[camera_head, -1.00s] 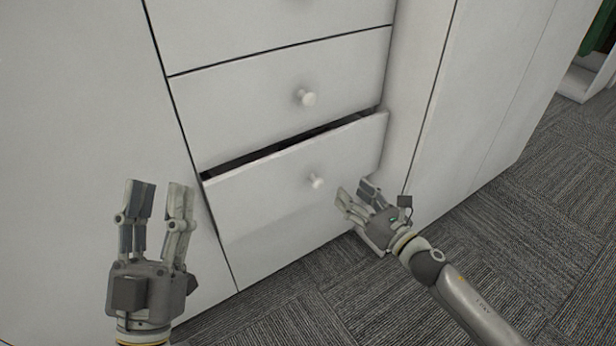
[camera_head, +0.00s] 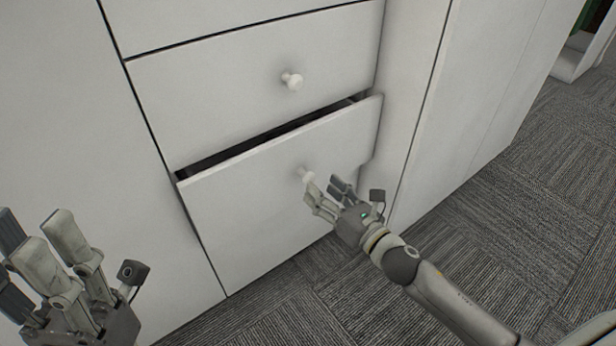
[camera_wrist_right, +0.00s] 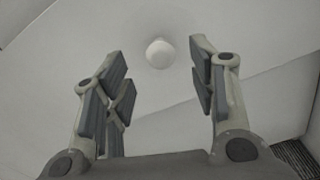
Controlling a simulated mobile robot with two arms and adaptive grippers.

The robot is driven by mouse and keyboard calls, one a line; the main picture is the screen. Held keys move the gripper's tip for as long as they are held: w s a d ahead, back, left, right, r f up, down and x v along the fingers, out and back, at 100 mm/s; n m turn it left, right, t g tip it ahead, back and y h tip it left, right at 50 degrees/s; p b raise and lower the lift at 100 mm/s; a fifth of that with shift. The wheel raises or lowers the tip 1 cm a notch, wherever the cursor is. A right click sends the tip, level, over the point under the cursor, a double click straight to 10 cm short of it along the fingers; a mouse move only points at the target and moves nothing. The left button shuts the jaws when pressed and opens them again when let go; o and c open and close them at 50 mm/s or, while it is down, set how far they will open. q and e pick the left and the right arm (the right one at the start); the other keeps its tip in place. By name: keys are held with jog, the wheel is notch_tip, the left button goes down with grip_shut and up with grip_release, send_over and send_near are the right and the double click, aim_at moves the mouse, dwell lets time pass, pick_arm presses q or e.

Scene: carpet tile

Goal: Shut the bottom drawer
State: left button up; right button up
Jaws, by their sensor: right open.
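The bottom drawer (camera_head: 260,200) is a white front with a round white knob (camera_head: 306,175). It stands a little way out of the cabinet, with a dark gap along its top edge. My right gripper (camera_head: 322,186) is open at the drawer's front, close to the knob. In the right wrist view the knob (camera_wrist_right: 159,54) shows ahead of and between the open fingers (camera_wrist_right: 158,75); I cannot tell whether anything touches. My left gripper (camera_head: 35,238) is at the lower left with its fingers apart, away from the drawer.
A closed white drawer (camera_head: 230,85) with its own knob (camera_head: 291,80) is above. White cabinet panels (camera_head: 455,110) stand on the right and left. Grey carpet tile (camera_head: 500,225) is clear at the front right.

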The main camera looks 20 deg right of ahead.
aim_at(312, 180)
jog(key=shift+b+x, duration=0.5)
jog(key=shift+x, duration=2.65)
grip_shut()
